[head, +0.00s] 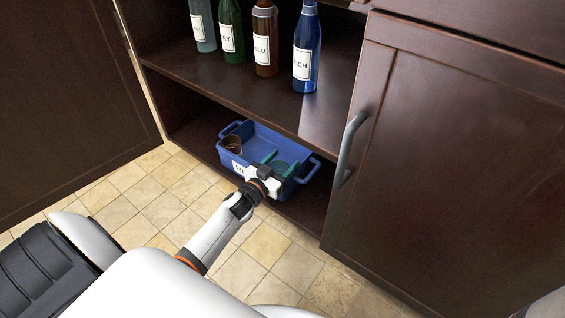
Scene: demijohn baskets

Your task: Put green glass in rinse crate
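The blue rinse crate (261,138) sits on the cabinet's low bottom shelf, with a handle at each end and a white label on its front. My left gripper (278,163) reaches over its front wall at the right half. Its two teal fingers stand apart inside the crate. A dark green glass (281,167) shows between them, low in the crate and partly hidden by the gripper. I cannot tell whether the fingers press on it or whether it rests on the crate floor. My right gripper is not in view.
A brown glass (233,144) is in the crate's left end. Several labelled bottles, including a blue one (306,50), stand on the shelf (255,85) above. A dark door with a grey handle (348,150) is at the right, an open door (70,95) at the left.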

